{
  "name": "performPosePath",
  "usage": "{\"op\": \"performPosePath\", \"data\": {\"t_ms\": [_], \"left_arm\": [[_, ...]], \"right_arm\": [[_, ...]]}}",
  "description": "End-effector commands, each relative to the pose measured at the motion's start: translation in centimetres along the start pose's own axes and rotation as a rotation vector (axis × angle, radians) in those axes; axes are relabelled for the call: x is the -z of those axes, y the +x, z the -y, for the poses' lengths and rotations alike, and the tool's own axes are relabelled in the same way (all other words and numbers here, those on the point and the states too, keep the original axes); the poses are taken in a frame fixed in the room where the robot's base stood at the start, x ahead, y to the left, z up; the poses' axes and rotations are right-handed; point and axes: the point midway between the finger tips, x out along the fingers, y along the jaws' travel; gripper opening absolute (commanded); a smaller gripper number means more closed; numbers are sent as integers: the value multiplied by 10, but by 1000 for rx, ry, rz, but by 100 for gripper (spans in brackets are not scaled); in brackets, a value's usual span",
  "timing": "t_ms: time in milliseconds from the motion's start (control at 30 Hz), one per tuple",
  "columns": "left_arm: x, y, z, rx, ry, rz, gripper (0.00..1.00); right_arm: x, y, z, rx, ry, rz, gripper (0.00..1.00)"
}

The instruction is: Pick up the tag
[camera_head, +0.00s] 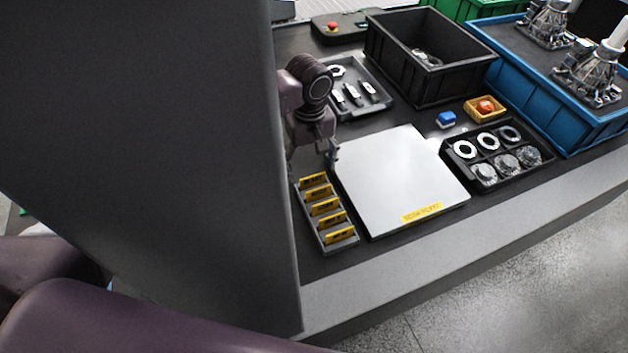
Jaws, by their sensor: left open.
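Several yellow tags with dark lettering stand in a row in a narrow grey rack (349,246), left of a white plate. The farthest tag (314,180) is at the rack's far end, and the nearest tag (340,236) is at its front end. My left gripper (312,160) is open, pointing down above or just behind the far end of the rack. One finger shows beside the plate's far left corner; the other is partly hidden by the large dark panel. I cannot tell whether it touches a tag. My right gripper is not in view.
The white plate (395,175) has a yellow label. A black compartment tray (465,178) holds rings and metal parts. Behind are a grey tray (378,98), a black bin (405,75) and a blue crate (545,115). A large dark panel (180,130) blocks the left side.

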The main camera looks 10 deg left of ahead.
Motion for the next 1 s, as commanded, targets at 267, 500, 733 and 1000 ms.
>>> {"op": "performPosePath", "data": {"t_ms": [267, 500, 733, 1000], "left_arm": [[-2, 39, -3, 0, -1, 1, 71], [-2, 43, -3, -1, 0, -1, 71], [-2, 43, -3, -2, 0, -1, 51], [-1, 42, -3, -2, 0, -1, 37]], "right_arm": [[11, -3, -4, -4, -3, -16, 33], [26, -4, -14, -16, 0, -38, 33], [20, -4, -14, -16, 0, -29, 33], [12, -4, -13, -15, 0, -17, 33]]}}
